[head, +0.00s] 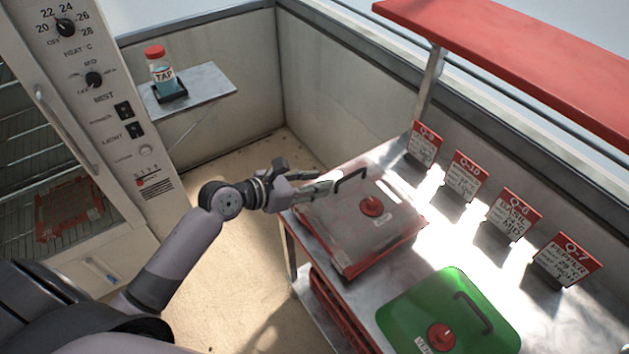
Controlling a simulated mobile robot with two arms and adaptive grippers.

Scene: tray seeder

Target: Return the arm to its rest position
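The lid has a round red knob (371,206) and lies flat on the red-edged tray. My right gripper is not in view.
The metal bench (457,240) also bears a green lid (412,306) and a row of red-topped label cards (464,175). A red shelf (520,50) overhangs it. At left stands a white cabinet (110,190) with a tray inside. A bottle (160,66) stands on a wall shelf (210,84).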

